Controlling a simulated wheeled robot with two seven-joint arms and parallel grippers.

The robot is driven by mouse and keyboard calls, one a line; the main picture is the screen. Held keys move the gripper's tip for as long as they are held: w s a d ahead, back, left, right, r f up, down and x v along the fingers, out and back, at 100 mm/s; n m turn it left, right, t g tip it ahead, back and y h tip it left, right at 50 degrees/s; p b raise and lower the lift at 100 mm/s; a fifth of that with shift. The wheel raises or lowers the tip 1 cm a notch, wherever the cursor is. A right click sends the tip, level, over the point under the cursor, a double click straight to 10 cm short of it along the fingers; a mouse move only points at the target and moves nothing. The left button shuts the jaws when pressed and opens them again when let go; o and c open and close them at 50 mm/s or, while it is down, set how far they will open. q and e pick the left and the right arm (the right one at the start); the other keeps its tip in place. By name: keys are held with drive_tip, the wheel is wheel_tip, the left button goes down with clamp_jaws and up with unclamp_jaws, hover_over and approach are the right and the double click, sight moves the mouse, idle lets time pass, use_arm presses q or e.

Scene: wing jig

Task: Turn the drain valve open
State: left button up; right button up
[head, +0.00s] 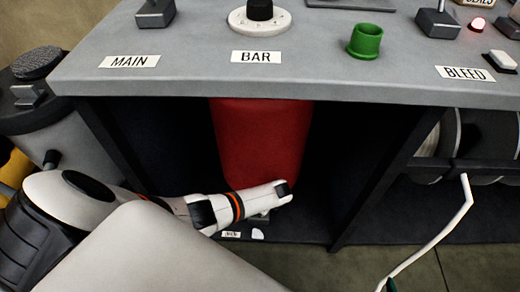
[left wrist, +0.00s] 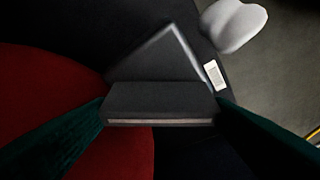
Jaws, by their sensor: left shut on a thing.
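The drain valve's dark grey handle (left wrist: 160,98) is in the middle of the left wrist view, a flat block with a pale strip along its near edge. My left gripper (left wrist: 160,112) has its dark green fingers on both sides of it and is shut on it. A dark grey plate with a pale edge (left wrist: 178,42) shows behind the handle at an angle. In the head view my left gripper (head: 258,217) reaches in low under the bench, in front of the red tank (head: 262,140); my own arm mostly hides the valve. My right gripper is not clearly in view.
A small white label (left wrist: 215,75) and a rounded white piece (left wrist: 234,24) lie beside the valve. The grey bench top (head: 200,75) overhangs my left arm. A dark upright post (head: 385,180) stands right of the tank. A bent white rod (head: 440,235) rises at lower right.

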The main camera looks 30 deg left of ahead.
use_arm(q)
drive_tip(key=shift+n+g, duration=0.3)
drive_tip(key=shift+n, duration=0.3)
drive_tip(key=o, duration=1)
drive_tip(key=shift+c, duration=0.2)
drive_tip(key=shift+w+r, duration=0.1)
drive_tip(key=shift+w, duration=0.1)
